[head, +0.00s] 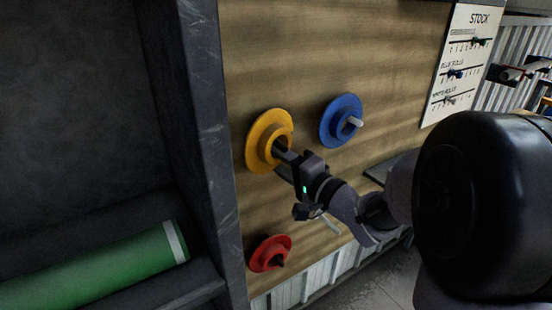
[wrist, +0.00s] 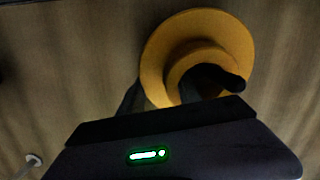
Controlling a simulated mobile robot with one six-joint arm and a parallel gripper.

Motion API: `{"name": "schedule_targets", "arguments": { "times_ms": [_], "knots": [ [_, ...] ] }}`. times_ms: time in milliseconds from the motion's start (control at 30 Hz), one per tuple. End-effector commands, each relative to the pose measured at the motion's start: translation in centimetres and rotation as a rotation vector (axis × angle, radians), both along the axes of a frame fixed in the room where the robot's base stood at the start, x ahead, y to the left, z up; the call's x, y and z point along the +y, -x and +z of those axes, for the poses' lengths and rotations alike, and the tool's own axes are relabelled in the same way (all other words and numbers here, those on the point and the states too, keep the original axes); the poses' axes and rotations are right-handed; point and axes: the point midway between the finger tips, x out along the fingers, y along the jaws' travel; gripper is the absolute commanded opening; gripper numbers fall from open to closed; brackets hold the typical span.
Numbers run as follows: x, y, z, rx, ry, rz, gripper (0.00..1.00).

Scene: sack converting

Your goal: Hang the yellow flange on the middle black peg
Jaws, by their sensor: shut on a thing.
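The yellow flange (head: 258,136) is a wide disc with a raised hub, held close to the wooden board, its disc roughly parallel to it. It also shows in the wrist view (wrist: 158,62). My gripper (head: 283,160) is shut on the flange at its hub side. A dark rounded shape (wrist: 222,80) crosses the hub opening in the wrist view; I cannot tell whether it is the middle black peg or a finger. Whether the flange sits around a peg is hidden.
A blue flange (head: 337,112) hangs on a pale peg (head: 355,121) at upper right. A red flange (head: 264,250) hangs on a black peg (head: 278,260) below. A bare pale peg (wrist: 33,160) shows at lower left in the wrist view. A dark post (head: 215,150) borders the board's left.

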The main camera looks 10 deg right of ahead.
Motion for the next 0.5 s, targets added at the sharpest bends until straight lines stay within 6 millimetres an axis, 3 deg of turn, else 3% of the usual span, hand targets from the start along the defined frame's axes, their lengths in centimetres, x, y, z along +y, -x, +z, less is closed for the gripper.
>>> {"name": "schedule_targets", "arguments": {
  "times_ms": [33, 133, 500],
  "knots": [
    [0.0, -0.02, 0.18, -0.004, 0.0, 0.0, 0.46],
    [-0.02, -0.02, 0.14, -0.003, 0.001, -0.001, 0.66],
    [-0.32, 0.42, 0.0, 0.002, 0.0, -0.002, 0.66]
  ]
}}
